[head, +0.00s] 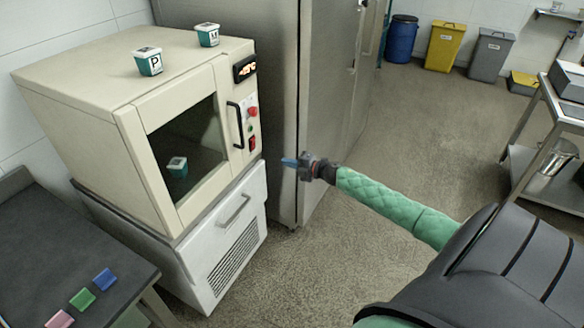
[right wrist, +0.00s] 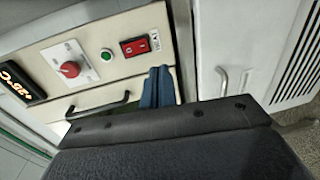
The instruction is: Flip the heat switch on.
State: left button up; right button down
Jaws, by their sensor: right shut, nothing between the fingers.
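The beige heating cabinet (head: 75,75) stands at the left with its dark glass door closed. A red rocker switch (head: 252,143), which looks like the heat switch, sits low on its front control strip. In the right wrist view the switch (right wrist: 135,46) is red in a dark frame, with a small label beside it; I cannot tell its position. My right gripper (head: 288,162) is shut and empty, its blue fingertips just right of the cabinet front. In the right wrist view the fingertips (right wrist: 158,87) are near the switch, apparently apart from it. My left gripper is not in view.
A red knob (right wrist: 70,69), a green button (right wrist: 106,55) and a lit display (right wrist: 18,84) share the panel. A black door handle (head: 236,125) sticks out beside it. A tall steel cabinet (head: 278,90) stands close behind. Small teal containers (head: 148,61) sit on top.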

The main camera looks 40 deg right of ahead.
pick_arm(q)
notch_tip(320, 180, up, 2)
pick_arm(e)
jog(key=shift+s+d+f, duration=0.1)
jog(key=shift+s+d, duration=0.2)
jog(key=shift+s, duration=0.35)
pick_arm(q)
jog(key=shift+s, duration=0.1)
pick_arm(e)
jog(key=shift+d, duration=0.1)
